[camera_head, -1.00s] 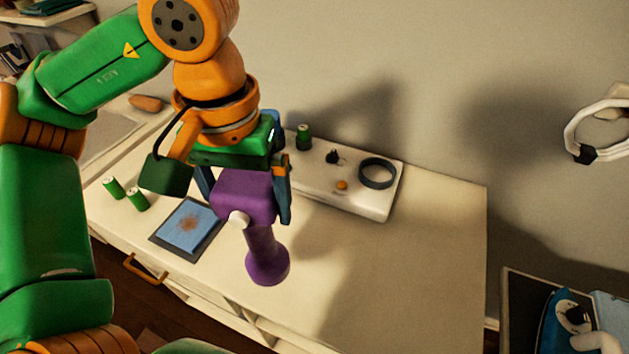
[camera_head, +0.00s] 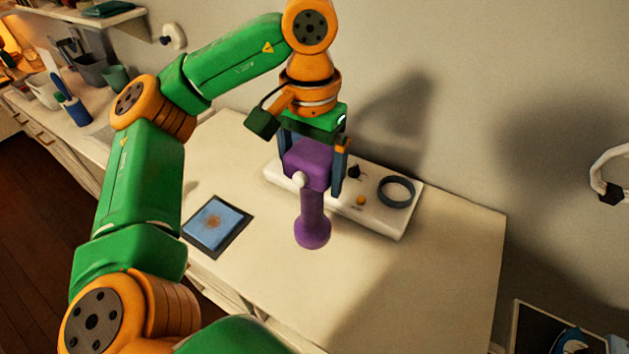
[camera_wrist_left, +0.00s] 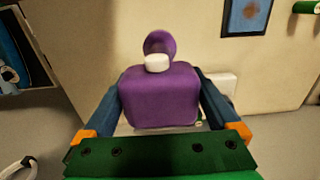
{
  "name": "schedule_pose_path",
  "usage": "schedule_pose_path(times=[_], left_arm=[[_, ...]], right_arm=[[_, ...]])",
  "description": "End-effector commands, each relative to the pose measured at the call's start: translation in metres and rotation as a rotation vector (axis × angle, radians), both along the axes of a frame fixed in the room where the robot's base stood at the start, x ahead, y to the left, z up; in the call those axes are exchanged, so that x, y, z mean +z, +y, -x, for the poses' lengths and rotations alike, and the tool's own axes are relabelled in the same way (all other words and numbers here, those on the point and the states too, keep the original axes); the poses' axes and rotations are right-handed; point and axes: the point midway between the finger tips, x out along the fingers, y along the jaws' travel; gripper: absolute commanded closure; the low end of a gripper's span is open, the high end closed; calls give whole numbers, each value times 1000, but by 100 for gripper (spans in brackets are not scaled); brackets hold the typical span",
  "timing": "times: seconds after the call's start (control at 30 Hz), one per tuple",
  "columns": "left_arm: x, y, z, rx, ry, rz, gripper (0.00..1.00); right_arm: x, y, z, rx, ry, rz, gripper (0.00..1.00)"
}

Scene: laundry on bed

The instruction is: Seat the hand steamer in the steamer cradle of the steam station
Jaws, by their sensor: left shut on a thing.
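The purple hand steamer (camera_head: 313,222) hangs upright in my left gripper (camera_head: 312,168), its boxy head between the two blue fingers and its handle pointing down. The gripper is shut on the head. The white steam station (camera_head: 379,221) lies behind and to the right on the table, partly hidden by the gripper and steamer. A dark ring (camera_head: 397,179), seemingly the cradle, stands empty at its right end. My right gripper is out of view.
The station bears an orange knob (camera_head: 361,201) and a small black part (camera_head: 354,171). A blue-topped dark pad (camera_head: 217,225) lies on the table (camera_head: 430,275) to the left. The table's front and right are clear. A white curved thing (camera_head: 612,170) is at the right.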

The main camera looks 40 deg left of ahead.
Motion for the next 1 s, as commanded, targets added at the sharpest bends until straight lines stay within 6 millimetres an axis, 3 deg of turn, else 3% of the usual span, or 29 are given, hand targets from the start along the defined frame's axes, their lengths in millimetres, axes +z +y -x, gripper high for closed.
schedule_pose_path(times=[0.2,0.47,0.63,1.0], left_arm=[[-41,16,-26,1,4,2,100],[-62,26,-42,0,2,0,100],[-83,26,-42,0,1,-1,100],[-91,26,-42,0,-2,1,100]], right_arm=[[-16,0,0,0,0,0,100],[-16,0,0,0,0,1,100],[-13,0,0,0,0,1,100],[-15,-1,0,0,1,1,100]])
